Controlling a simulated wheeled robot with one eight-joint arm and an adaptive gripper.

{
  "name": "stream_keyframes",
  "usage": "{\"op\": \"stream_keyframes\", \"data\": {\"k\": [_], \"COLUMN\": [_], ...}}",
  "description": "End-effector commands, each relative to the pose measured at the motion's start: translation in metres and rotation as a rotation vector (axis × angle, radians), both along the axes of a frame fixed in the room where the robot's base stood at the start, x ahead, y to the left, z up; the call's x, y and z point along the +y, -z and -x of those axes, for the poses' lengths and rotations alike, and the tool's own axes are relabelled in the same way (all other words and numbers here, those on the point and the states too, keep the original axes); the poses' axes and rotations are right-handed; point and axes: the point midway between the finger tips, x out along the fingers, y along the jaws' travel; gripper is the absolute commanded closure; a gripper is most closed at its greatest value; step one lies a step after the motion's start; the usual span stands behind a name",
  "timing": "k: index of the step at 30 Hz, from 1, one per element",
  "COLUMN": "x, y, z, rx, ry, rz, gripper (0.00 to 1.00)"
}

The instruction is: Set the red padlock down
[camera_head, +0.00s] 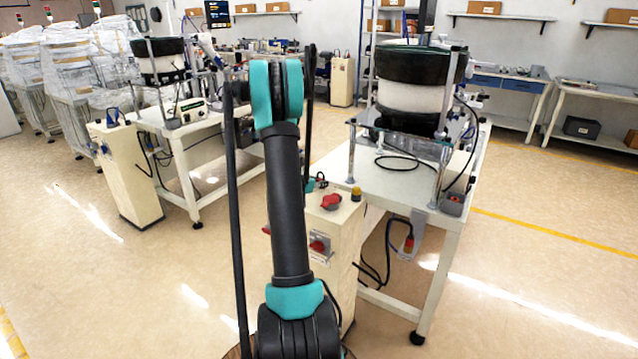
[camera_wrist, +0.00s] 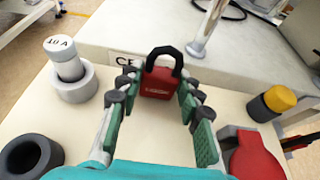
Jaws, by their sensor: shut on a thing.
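The red padlock (camera_wrist: 157,82) with a black shackle shows in the wrist view, upright with its shackle pointing up and away. My gripper (camera_wrist: 155,98) has its green-padded fingers on both sides of the padlock's body and is shut on it. The padlock is over the far edge of the cream cabinet top (camera_wrist: 150,136); I cannot tell whether it touches the surface. In the head view my arm hides the padlock and most of the gripper.
On the cabinet top are a white fuse labelled 10 A in a grey holder (camera_wrist: 75,88), a black ring (camera_wrist: 30,158), a red switch (camera_wrist: 252,155) and a yellow-topped button (camera_wrist: 275,100). The white table (camera_head: 400,188) with the bowl feeder (camera_head: 412,85) adjoins behind.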

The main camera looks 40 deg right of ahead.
Motion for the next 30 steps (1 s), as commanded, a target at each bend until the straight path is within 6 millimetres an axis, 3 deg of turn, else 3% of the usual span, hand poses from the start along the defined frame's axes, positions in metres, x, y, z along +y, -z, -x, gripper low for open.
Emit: {"op": "stream_keyframes", "data": {"k": [5, 6, 11, 22, 30], "x": [0.000, 0.000, 0.000, 0.001, 0.042], "y": [0.002, 0.003, 0.002, -0.001, -0.019], "z": [0.000, 0.000, 0.000, 0.000, 0.016], "rx": [0.000, 0.000, 0.000, 0.000, 0.001], "ry": [0.000, 0.000, 0.000, 0.000, -0.004], "rz": [0.000, 0.000, 0.000, 0.000, 0.000], "gripper": [0.95, 0.62, 0.44, 0.44, 0.44]}}
